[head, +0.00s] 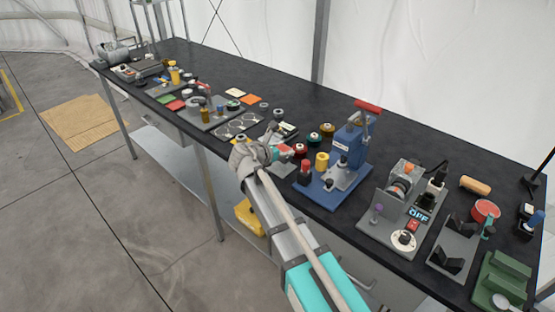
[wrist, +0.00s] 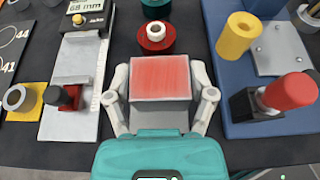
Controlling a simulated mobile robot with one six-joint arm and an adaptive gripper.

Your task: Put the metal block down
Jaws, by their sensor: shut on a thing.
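The metal block (wrist: 160,80) is grey with a reddish top face. It sits between the two fingers of my gripper (wrist: 160,98) in the wrist view, and the gripper is shut on it. In the head view my gripper (head: 268,150) is over the front part of the long black bench (head: 290,98), left of the blue press. The block's underside is hidden, so I cannot tell whether it touches the bench.
A blue press (head: 347,150) with a yellow cylinder (wrist: 238,38) and a red-capped piece (wrist: 290,90) stands close on the right. A grey measuring device (wrist: 80,75) lies close on the left.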

